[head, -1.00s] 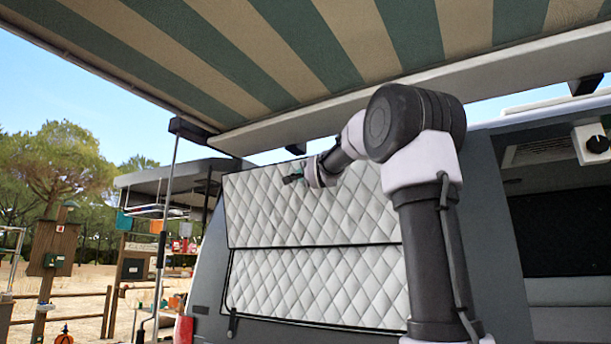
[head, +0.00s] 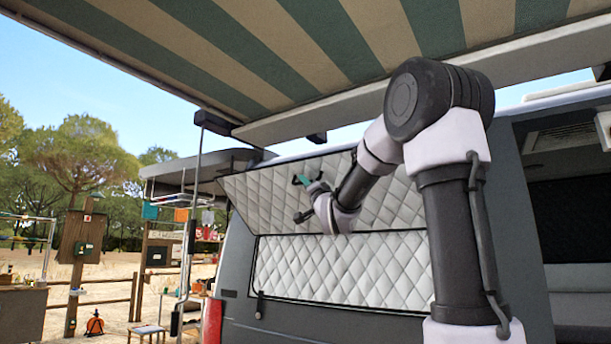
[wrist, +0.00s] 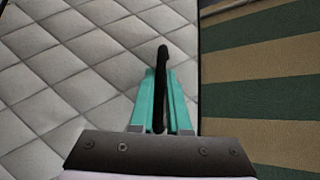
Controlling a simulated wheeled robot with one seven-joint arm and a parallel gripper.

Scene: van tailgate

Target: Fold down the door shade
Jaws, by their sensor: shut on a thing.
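The door shade is a silver-grey quilted panel with black edging on the van's side. Its upper flap (head: 265,187) tilts outward from the van along its top, and its lower part (head: 340,270) lies flat below a dark seam. My gripper (head: 302,181) is at the flap's upper middle, its teal fingers shut on a black pull strap (wrist: 161,62). In the wrist view my gripper (wrist: 160,85) has the strap between its fingers, with the quilted face (wrist: 70,70) behind and to the left. The strap's lower end is hidden by the gripper.
A striped awning (head: 230,45) hangs above, its pale case (head: 350,105) close over the flap. An awning pole (head: 190,220) stands left of the van. The dark open doorway (head: 565,210) is at right. Wooden posts and a stool (head: 147,330) stand farther left.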

